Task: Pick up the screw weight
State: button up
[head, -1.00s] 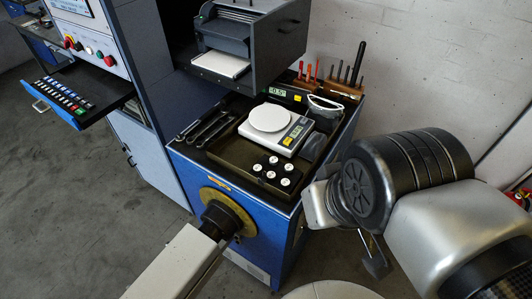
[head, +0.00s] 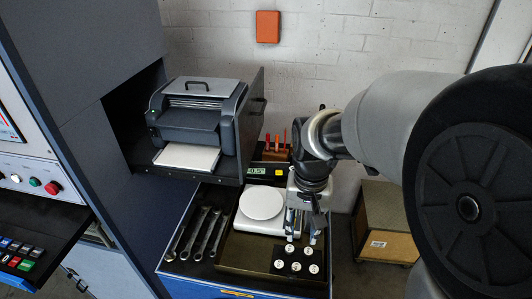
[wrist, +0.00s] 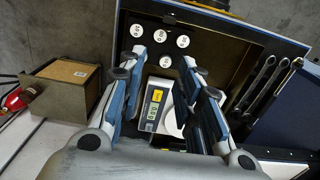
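Several screw weights with white, marked tops (head: 297,258) sit in a black holder at the front right of the tray (head: 240,262). They also show in the wrist view as white discs (wrist: 162,42) at the top, beyond my fingertips. Which one is meant, I cannot tell. My gripper (head: 304,236) hangs over the tray's right side, just behind the weights. In the wrist view my gripper (wrist: 168,72) is open, its fingers wide apart with nothing held. The weighing scale (wrist: 155,105) shows between the fingers; my gripper hides part of it in the head view.
Several wrenches (head: 197,232) lie left of the tray. A printer (head: 198,120) stands on an open drawer behind. Screwdrivers stand in a wooden rack (head: 275,154). A box (head: 386,225) stands to the right on the floor.

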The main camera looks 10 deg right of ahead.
jog(key=b, duration=0.3)
send_over(297, 265)
jog(key=f, duration=1.1)
jog(key=shift+s+d+f, duration=0.1)
jog(key=shift+s+f, duration=0.05)
jog(key=shift+s, duration=0.05)
jog(key=f+b, duration=0.1)
jog(key=f, duration=0.1)
jog(key=f+b, duration=0.1)
jog(key=f, duration=0.2)
jog(key=shift+w+a+f, duration=0.2)
jog(key=shift+f, duration=0.1)
jog(key=shift+c, duration=0.3)
grip_shut()
